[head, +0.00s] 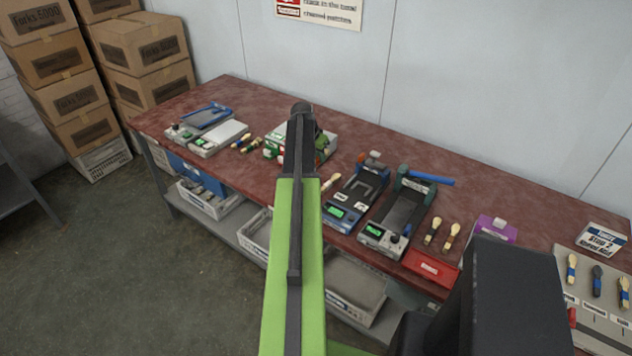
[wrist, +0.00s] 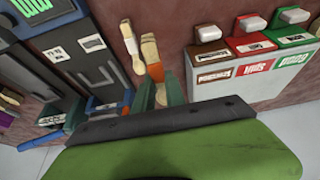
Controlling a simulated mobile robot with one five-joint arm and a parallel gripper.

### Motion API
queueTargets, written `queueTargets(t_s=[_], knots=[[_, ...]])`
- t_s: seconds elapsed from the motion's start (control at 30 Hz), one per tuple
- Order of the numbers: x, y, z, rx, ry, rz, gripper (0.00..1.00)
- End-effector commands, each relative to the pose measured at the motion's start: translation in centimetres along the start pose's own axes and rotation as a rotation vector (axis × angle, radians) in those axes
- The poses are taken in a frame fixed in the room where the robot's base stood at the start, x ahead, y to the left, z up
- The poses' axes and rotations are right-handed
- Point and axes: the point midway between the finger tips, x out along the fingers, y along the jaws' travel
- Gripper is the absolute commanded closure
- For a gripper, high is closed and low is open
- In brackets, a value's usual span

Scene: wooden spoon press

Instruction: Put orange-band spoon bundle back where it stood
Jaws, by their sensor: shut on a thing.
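The orange-band spoon bundle (wrist: 155,72) shows in the wrist view, pale wooden ends above and below its orange band. My gripper (wrist: 159,90) is shut on it, with green fingers on either side of its lower part. Beside it, to the left and apart from my fingers, is a second spoon bundle with a white band (wrist: 137,62). I cannot tell whether the bundle touches the table.
Brown, red and green lidded bins (wrist: 240,75) stand right of my gripper in the wrist view. A blue press (head: 355,196) and a grey press (head: 398,215) stand on the red table (head: 375,150). More bundles lie farther right. The table's back strip is mostly clear.

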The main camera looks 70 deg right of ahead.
Motion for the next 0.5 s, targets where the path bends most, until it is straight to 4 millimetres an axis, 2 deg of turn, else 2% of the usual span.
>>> queueTargets(t_s=[0.03,0.1,0.3,0.37,0.5], knots=[[0.6,-1.2,-0.9,-0.001,0.0,0.0,1.0],[0.8,-1.9,-1.3,-0.001,0.0,0.001,1.0],[1.2,-2.2,-1.2,-0.001,0.001,0.001,1.0],[1.9,-2.2,-0.8,-0.001,0.001,0.0,1.0],[4.8,-2.2,0.4,-0.001,0.001,0.0,1.0]])
